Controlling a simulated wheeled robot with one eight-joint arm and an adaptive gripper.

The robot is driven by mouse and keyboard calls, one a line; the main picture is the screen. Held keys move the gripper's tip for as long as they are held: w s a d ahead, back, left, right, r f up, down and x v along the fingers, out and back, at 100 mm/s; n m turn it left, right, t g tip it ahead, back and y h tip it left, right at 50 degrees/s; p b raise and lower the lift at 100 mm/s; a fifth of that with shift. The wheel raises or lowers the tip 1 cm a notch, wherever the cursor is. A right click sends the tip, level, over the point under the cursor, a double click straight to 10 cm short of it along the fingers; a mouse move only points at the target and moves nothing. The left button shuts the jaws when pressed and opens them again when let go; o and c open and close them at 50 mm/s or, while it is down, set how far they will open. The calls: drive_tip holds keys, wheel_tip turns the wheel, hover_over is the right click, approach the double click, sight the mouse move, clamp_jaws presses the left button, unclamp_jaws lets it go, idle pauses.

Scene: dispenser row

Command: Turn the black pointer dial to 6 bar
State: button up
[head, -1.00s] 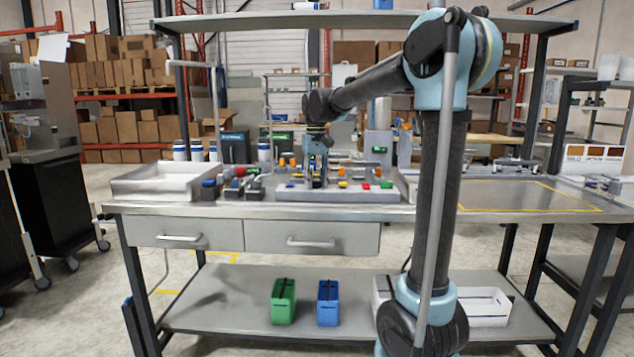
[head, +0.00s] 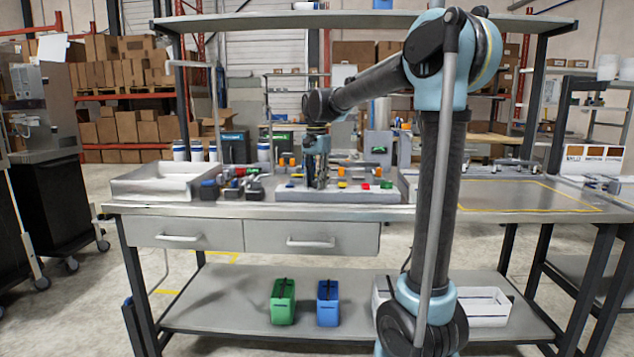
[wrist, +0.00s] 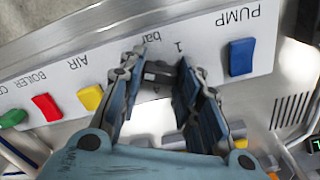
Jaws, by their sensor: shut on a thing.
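The black dial (wrist: 160,72) sits on the pale labelled panel (wrist: 215,65) in the wrist view, under an upside-down "1 bar" marking. Only part of the dial shows between the fingers, and its pointer direction cannot be read. My gripper (wrist: 160,66) is shut on the dial, one finger on each side of it. In the head view my gripper (head: 318,178) reaches down to the panel (head: 340,195) on the bench. The dial is too small and covered to make out there.
A blue button (wrist: 241,57) marked PUMP is right of my gripper in the wrist view. A yellow button (wrist: 90,97), a red button (wrist: 46,107) and a green button (wrist: 12,118) lie to its left. A white tray (head: 150,190) stands left on the bench.

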drive_tip(key=shift+w+m, duration=0.1)
drive_tip(key=shift+m, duration=0.5)
drive_tip(key=o, duration=1)
drive_tip(key=shift+o, duration=0.2)
wheel_tip(320, 180, up, 12)
drive_tip(key=shift+f, duration=0.1)
